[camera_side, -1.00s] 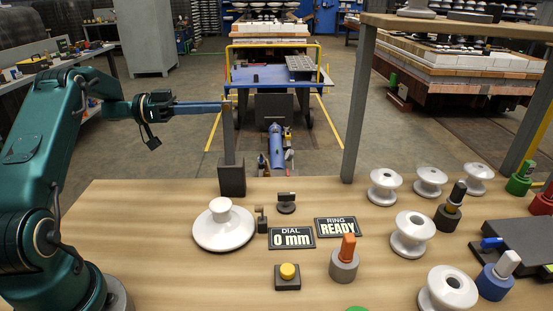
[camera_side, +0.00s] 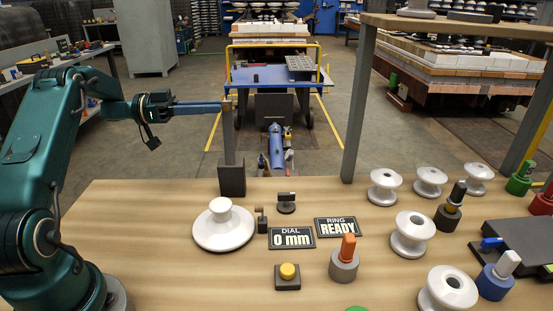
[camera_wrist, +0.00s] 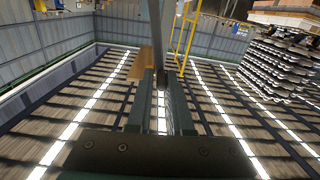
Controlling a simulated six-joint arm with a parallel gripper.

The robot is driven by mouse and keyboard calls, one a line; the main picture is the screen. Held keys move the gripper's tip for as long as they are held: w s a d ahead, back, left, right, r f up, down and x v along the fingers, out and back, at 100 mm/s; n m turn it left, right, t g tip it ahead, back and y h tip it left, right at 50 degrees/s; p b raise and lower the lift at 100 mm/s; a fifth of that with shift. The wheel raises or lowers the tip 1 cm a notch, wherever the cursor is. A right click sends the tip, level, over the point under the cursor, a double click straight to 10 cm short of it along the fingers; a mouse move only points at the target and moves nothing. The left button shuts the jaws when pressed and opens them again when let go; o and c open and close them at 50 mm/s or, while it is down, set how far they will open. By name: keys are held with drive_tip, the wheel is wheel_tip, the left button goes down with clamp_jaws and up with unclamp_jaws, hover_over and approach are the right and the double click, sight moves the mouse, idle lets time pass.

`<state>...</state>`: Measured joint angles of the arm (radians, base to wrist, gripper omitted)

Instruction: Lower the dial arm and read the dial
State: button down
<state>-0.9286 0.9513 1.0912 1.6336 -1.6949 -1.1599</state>
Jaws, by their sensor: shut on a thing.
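My gripper (camera_side: 224,107), at the end of the green arm, is shut on the upper end of the dial arm (camera_side: 228,140), a slim grey upright bar. The bar rises from a dark block (camera_side: 231,181) at the table's back edge and stands nearly vertical. In the wrist view a grey bar (camera_wrist: 158,30) shows between the fingers (camera_wrist: 160,82); the exact contact is hard to see. The dial display (camera_side: 292,238) reads 0 mm. The ring display (camera_side: 338,227) reads READY. A white disc insulator (camera_side: 224,229) sits on the table in front of the block.
A small dark post (camera_side: 262,219) stands beside the insulator, and a dark round piece (camera_side: 286,203) behind the displays. A yellow button (camera_side: 288,271) and an orange-handled piece (camera_side: 346,250) are nearer. Several white spools (camera_side: 413,235) stand at right. A shelf post (camera_side: 360,105) rises behind.

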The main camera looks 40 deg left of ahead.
drive_tip(key=s+d+f+m, duration=0.3)
drive_tip(key=m, duration=0.3)
drive_tip(key=s+d+f+m, duration=0.3)
drive_tip(key=s+d+m, duration=0.1)
drive_tip(key=m, duration=0.2)
drive_tip(key=s+d+f+m, duration=0.3)
drive_tip(key=m, duration=0.3)
drive_tip(key=shift+s+d, duration=0.15)
drive_tip(key=shift+s+f, duration=0.1)
drive_tip(key=shift+f, duration=0.65)
